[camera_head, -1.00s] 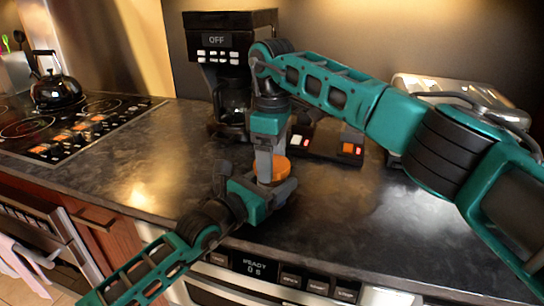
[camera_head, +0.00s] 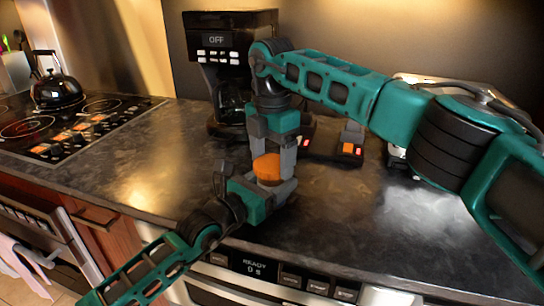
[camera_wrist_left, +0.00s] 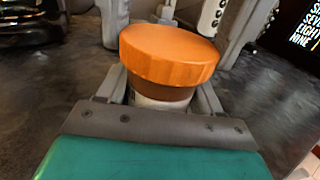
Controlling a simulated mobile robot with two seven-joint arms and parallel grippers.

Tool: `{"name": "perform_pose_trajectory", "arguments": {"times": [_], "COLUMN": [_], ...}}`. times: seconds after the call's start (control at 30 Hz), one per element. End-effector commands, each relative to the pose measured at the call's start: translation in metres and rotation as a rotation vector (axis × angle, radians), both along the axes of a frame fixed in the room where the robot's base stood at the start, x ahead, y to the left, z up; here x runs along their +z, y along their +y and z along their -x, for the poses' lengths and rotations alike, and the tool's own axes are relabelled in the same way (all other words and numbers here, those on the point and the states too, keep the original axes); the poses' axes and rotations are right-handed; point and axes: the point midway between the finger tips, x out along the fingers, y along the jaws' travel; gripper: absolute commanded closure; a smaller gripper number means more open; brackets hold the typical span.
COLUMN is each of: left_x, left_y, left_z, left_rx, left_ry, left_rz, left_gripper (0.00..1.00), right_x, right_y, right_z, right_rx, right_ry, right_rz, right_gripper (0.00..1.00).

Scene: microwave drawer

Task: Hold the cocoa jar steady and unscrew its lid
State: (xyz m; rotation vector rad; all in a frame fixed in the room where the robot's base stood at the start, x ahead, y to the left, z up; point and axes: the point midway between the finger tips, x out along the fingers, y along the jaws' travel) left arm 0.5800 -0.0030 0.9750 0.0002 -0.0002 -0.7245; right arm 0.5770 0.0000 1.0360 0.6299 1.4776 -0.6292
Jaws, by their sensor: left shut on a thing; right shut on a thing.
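The cocoa jar stands on the dark counter with its orange lid (camera_head: 268,168) on top. In the left wrist view the lid (camera_wrist_left: 168,55) shows large, and the brown jar body (camera_wrist_left: 160,90) with a pale band shows below it. My left gripper (camera_head: 272,188) comes in low from the left and is shut on the jar body, below the lid. My right gripper (camera_head: 272,158) points down from above and is shut on the lid, with grey fingers on either side. Most of the jar body is hidden by my left gripper.
A black coffee maker (camera_head: 229,60) stands behind the grippers. A kettle (camera_head: 57,90) sits on the stove (camera_head: 70,130) at the left. A metallic appliance (camera_head: 398,155) is partly hidden behind my right arm. The counter (camera_head: 385,225) at the right front is clear.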

Motion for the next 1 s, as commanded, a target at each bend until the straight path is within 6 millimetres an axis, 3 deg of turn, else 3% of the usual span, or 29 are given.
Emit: {"name": "perform_pose_trajectory", "arguments": {"times": [1.0], "left_x": [-0.0006], "left_y": [-0.0004], "left_z": [0.0003], "left_rx": [-0.001], "left_ry": [0.002], "left_rz": [-0.001], "left_gripper": [1.00], "right_x": [0.0016], "right_y": [0.0009], "right_z": [0.0007], "right_rx": [1.963], "right_ry": [0.000], "right_rz": [0.000], "right_gripper": [0.60]}}
